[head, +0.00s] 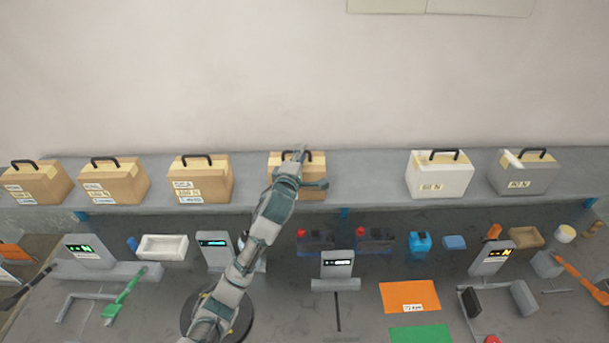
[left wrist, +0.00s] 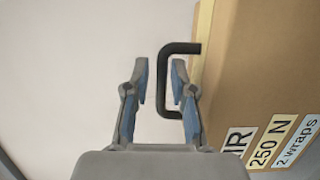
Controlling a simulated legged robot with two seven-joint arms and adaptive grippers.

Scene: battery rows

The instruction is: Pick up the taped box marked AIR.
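The tan taped box (head: 316,169) stands on the grey shelf behind my left arm in the head view, its front mostly hidden. In the left wrist view the same box (left wrist: 260,70) fills the right side, with labels reading "IR" (cut off by my finger), "250 N" and "2 wraps". A pale tape strip runs along its edge. Its black handle (left wrist: 163,75) stands out from the top. My left gripper (head: 302,152) is at the handle; in the left wrist view its blue-padded fingers (left wrist: 162,82) are apart, with the handle bar between them. My right gripper is not in view.
Three tan boxes with handles (head: 202,178) stand to the left on the shelf (head: 365,175). A white box (head: 425,172) and a grey box (head: 515,172) stand to the right. The lower bench (head: 290,320) holds displays, mats, tools and bins.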

